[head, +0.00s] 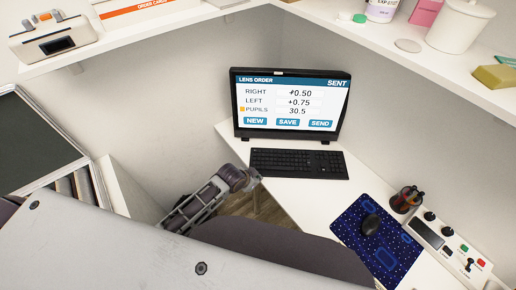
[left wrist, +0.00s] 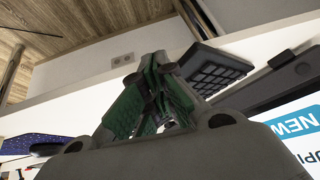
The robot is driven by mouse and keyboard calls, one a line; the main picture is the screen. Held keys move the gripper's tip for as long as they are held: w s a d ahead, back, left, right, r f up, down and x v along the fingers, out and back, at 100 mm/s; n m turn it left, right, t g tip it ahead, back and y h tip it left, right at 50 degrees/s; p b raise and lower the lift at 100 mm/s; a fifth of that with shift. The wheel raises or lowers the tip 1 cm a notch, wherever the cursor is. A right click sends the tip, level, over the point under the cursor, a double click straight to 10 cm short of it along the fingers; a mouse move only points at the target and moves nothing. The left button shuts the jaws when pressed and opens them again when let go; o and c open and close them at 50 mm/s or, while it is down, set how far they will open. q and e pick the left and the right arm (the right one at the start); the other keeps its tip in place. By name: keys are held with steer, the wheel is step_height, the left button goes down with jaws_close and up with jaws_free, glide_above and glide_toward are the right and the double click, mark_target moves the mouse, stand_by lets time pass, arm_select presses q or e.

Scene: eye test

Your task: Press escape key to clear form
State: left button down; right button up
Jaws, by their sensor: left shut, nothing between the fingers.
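The monitor (head: 290,130) shows a LENS ORDER form marked SENT, with filled Right, Left and Pupils fields. An orange square is beside Pupils. The black keyboard (head: 300,163) lies on the white desk below the screen. The escape key is too small to make out. My left gripper (head: 252,178) is just left of the keyboard's left end; contact cannot be told. In the left wrist view, its green-padded fingers (left wrist: 156,70) are shut and empty, with one end of the keyboard (left wrist: 215,70) beside their tips. My right gripper is out of view.
The monitor stands close behind the keyboard. Shelves (head: 345,38) carry several items above.

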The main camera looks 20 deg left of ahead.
arm_select(q)
steer(key=shift+w+d+r+m, duration=0.35)
steer(key=shift+w+r, duration=0.1)
steer(key=shift+w, duration=0.1)
steer(key=shift+w+d+r+m, duration=0.25)
steer(key=shift+w+d+r, duration=0.1)
steer(key=shift+w+r, duration=0.15)
steer(key=w+r, duration=0.1)
steer(key=w+d+r+m+h, duration=0.1)
steer(key=w+m+t, duration=0.1)
steer(key=w, duration=0.1)
steer(key=shift+d+r, duration=0.4)
steer(key=shift+w+r+m+h+p, duration=0.35)
steer(key=shift+w+r+m+h, duration=0.15)
steer(key=shift+w+r+m, duration=0.65)
steer(key=w+a+r+m+t, duration=0.1)
steer(key=w+a+r+m, duration=0.2)
steer(key=w+a, duration=0.4)
steer(key=shift+r+p, duration=0.35)
steer(key=shift+r, duration=0.4)
steer(key=shift+f, duration=0.2)
